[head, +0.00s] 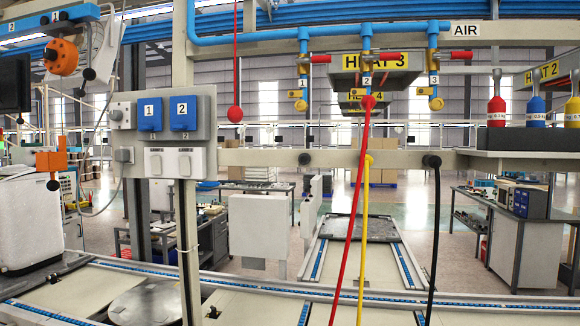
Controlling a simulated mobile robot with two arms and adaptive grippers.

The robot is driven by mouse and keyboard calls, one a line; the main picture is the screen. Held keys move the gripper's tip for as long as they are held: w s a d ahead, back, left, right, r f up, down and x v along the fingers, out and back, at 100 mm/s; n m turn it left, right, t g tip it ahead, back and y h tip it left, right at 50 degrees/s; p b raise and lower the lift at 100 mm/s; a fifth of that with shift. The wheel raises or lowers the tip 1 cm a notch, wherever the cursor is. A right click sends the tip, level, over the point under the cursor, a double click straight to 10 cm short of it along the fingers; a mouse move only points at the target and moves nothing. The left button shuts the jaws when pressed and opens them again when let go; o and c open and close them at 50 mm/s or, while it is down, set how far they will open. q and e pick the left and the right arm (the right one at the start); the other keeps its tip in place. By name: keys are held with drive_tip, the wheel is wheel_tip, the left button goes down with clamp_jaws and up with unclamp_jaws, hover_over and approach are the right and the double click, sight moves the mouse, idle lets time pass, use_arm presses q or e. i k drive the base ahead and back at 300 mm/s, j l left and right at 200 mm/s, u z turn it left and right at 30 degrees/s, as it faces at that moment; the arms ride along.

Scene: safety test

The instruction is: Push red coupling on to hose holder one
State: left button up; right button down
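The red coupling (368,102) is at the lower end of the air outlet marked 2 (366,62). The red hose (354,200) hangs down from it. A dark round knob (305,158) on the beige crossbar, below outlet 1, looks like hose holder one; no hose is on it. The yellow coupling (368,160) and the black coupling (432,160) sit on the crossbar to its right, with their hoses hanging down. Neither of my grippers shows in the head view.
Air outlets 1 (302,70) and 3 (434,65) have no hose at their lower ends. A red ball (235,114) hangs on a red cord to the left. Red, blue and yellow weights stand on a dark shelf (530,140) at right. Conveyors run below.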

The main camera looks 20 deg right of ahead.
sight(364, 103)
drive_tip(key=i+z, duration=0.1)
drive_tip(key=z, duration=0.35)
drive_tip(key=i+z, duration=0.1)
drive_tip(key=z, duration=0.35)
drive_tip(key=i+j+z, duration=0.1)
drive_tip(key=z, duration=0.35)
drive_tip(key=j+z, duration=0.1)
drive_tip(key=z, duration=0.35)
drive_tip(key=i+j+z, duration=0.1)
drive_tip(key=z, duration=0.4)
drive_tip(key=i+j+z, duration=0.15)
drive_tip(key=j, duration=0.45)
drive_tip(key=j+z, duration=0.15)
drive_tip(key=j, duration=0.4)
drive_tip(key=i+j+z, duration=0.2)
drive_tip(key=j, duration=0.4)
drive_tip(key=k, duration=0.1)
